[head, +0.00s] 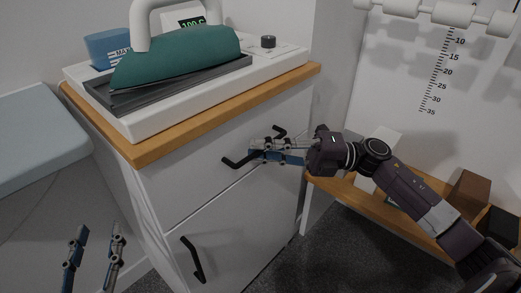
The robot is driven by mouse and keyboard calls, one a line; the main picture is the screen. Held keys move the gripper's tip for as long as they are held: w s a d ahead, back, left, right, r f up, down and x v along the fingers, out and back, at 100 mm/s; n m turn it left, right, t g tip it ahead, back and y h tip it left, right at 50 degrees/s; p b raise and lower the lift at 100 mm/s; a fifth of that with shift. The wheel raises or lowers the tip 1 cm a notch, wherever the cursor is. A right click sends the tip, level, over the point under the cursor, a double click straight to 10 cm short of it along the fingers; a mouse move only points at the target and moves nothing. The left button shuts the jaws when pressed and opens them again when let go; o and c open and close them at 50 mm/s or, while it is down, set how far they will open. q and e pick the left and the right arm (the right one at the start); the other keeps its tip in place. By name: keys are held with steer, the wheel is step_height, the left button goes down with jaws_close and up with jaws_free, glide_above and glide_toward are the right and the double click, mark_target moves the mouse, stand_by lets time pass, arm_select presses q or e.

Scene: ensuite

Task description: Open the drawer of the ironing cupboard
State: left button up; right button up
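The ironing cupboard (150,205) is a white cabinet with a wooden top edge. Its upper drawer (185,180) looks flush with the cabinet front. The drawer's black bar handle (233,163) shows at both ends, with its middle hidden by my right gripper. My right gripper (262,151) reaches in from the right, its fingers at the middle of the handle. I cannot tell whether they are closed on the bar. My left gripper (95,252) is low at the left, its two fingers apart and empty, away from the cupboard.
A green iron (178,58) rests on a white and dark station on top. A lower door with a black handle (193,260) is under the drawer. A wooden bench (345,191) is at right; a padded board (35,135) is at left.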

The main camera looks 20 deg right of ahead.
arm_select(q)
steer(key=shift+r, duration=0.1)
arm_select(e)
steer(key=shift+w+a, duration=0.1)
steer(key=shift+a, duration=0.05)
steer(key=shift+c, duration=0.7)
jaws_close()
